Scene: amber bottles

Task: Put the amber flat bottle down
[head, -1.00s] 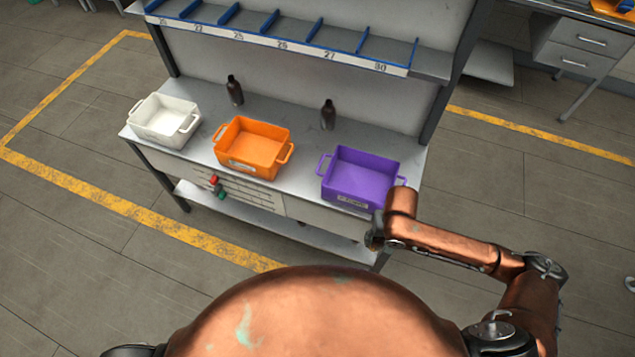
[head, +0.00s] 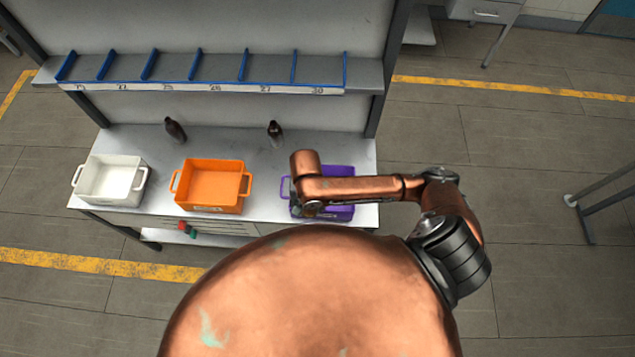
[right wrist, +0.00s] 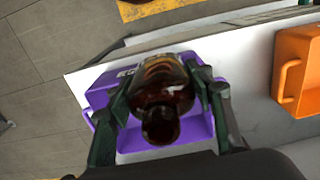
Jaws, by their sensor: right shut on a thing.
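The amber flat bottle (right wrist: 162,92) is between the fingers of my right gripper (right wrist: 160,108) in the right wrist view, its neck toward the camera. The gripper is shut on it. Bottle and gripper are over the purple crate (right wrist: 195,136); I cannot tell how high above its floor the bottle is. In the head view my right arm covers much of the purple crate (head: 340,212), and the bottle is hidden there. My left gripper is not in view.
An orange crate (head: 211,207) and a white crate (head: 92,199) stand left of the purple one on the table (head: 330,148). Two dark bottles (head: 175,130) (head: 275,134) stand behind them. A blue-divided shelf (head: 215,88) runs above the back.

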